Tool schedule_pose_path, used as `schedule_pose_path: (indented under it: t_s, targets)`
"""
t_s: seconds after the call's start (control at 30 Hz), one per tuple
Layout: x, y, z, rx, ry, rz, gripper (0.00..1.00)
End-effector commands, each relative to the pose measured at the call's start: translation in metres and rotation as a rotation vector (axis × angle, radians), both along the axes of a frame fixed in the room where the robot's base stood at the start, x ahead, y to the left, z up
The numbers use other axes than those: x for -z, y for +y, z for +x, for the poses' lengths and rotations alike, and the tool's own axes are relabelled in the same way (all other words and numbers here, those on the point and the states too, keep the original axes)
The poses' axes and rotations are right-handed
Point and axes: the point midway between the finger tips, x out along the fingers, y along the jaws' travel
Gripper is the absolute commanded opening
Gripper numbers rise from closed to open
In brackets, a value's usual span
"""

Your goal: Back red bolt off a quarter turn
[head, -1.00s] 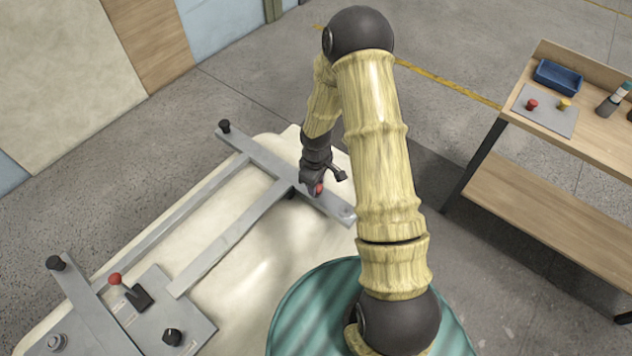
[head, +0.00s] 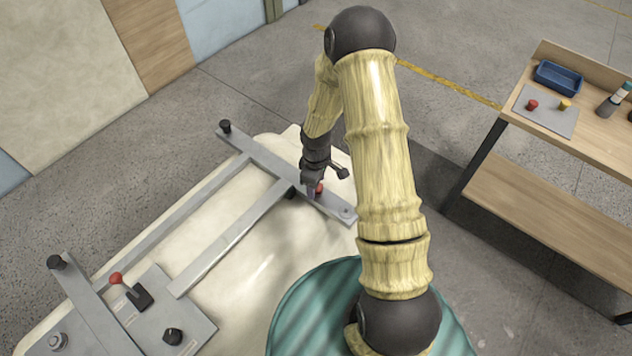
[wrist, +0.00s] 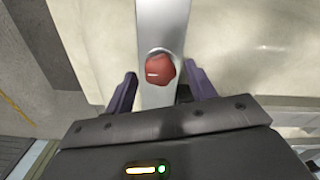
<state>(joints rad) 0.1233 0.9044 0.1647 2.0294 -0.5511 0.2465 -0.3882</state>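The red bolt (wrist: 160,68) sits in a round socket on a grey metal bar in the wrist view. Its head looks faceted. In the head view the red bolt (head: 320,188) shows beside my gripper, partly covered by it. My gripper (wrist: 160,72) is open, with one purple finger to each side of the bolt and a visible gap on both sides. In the head view my gripper (head: 312,193) points down over the bar (head: 265,160). The exact height of the fingertips over the bar is hard to tell.
The bar belongs to a frame on a cream bathtub shell (head: 225,290). A black knob (head: 225,126) stands at its far end. A red-knobbed lever (head: 116,278) and a black dial (head: 172,336) sit front left. A wooden bench (head: 560,190) with a blue tray (head: 558,77) stands right.

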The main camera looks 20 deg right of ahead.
Motion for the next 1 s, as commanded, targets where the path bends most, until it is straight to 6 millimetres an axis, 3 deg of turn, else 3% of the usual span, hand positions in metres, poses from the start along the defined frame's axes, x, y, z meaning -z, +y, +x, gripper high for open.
schedule_pose_path:
  t_s: [0.17, 0.37, 1.0]
  targets:
    - [-0.001, 0.0, -0.001, 0.001, 0.001, 0.0, 0.55]
    - [-0.017, 0.0, 0.0, 0.002, -0.001, 0.0, 0.55]
    - [-0.138, -0.001, 0.001, 0.003, -0.005, 0.0, 0.55]
